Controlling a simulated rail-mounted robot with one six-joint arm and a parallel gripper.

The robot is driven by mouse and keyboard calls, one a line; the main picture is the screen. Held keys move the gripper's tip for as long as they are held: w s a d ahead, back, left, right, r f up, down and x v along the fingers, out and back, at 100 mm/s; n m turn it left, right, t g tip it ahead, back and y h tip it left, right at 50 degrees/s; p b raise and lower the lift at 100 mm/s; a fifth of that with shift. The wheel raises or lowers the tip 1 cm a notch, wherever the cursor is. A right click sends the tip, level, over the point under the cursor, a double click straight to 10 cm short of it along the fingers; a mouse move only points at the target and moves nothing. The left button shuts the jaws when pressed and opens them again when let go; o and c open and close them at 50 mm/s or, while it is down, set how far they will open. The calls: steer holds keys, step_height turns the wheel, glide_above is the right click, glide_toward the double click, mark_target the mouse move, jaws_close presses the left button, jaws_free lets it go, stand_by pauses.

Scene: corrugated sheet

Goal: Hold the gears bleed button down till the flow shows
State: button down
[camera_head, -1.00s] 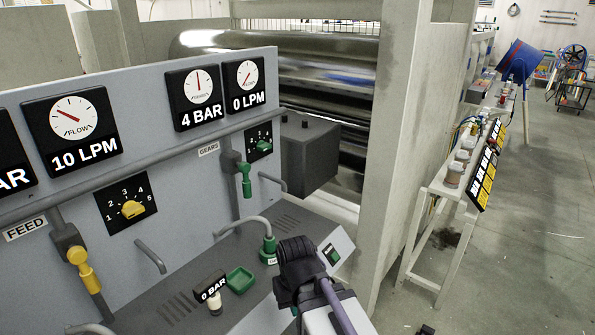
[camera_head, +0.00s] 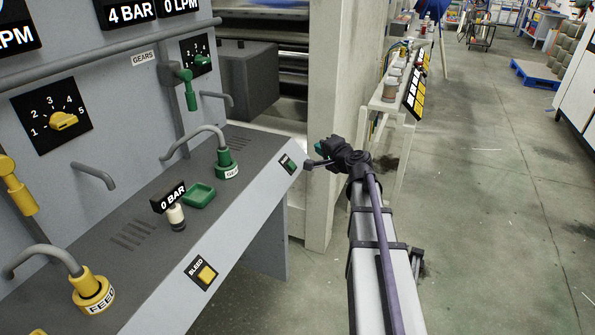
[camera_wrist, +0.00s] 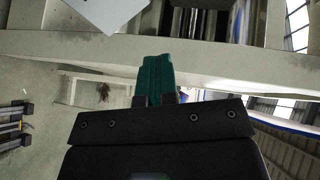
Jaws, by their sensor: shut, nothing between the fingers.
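The gears bleed button (camera_head: 290,163) is a small green square on a dark plate, on the sloped front face of the grey console (camera_head: 252,187), at its right end. My gripper (camera_head: 323,146) is just to the right of the button in the head view, with its teal fingers closed and empty. I cannot tell its exact distance from the button. The wrist view shows the shut teal fingers (camera_wrist: 156,72); the button is not identifiable there. The gears displays at the top read 4 BAR (camera_head: 129,13) and 0 LPM (camera_head: 180,5); their dials are cut off.
A yellow bleed button (camera_head: 206,273) is lower on the same front face. A green gears hose fitting (camera_head: 228,165), a green dish (camera_head: 199,195) and a 0 BAR display (camera_head: 168,196) are on the console top. A pale post (camera_head: 335,90) stands behind my gripper. Open floor is right.

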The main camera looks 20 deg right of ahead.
mark_target(292, 165)
steer(key=shift+w, duration=0.15)
steer(key=shift+f, duration=0.15)
steer(key=w+a+f+b, duration=0.4)
steer(key=f+b, duration=0.2)
steer(key=shift+w+a, duration=0.15)
steer(key=shift+w, duration=0.1)
steer(key=shift+f, duration=0.15)
stand_by(1.9)
steer(key=shift+w+a+f+b, duration=0.15)
steer(key=shift+w+f+b, duration=0.1)
steer(key=shift+b, duration=0.15)
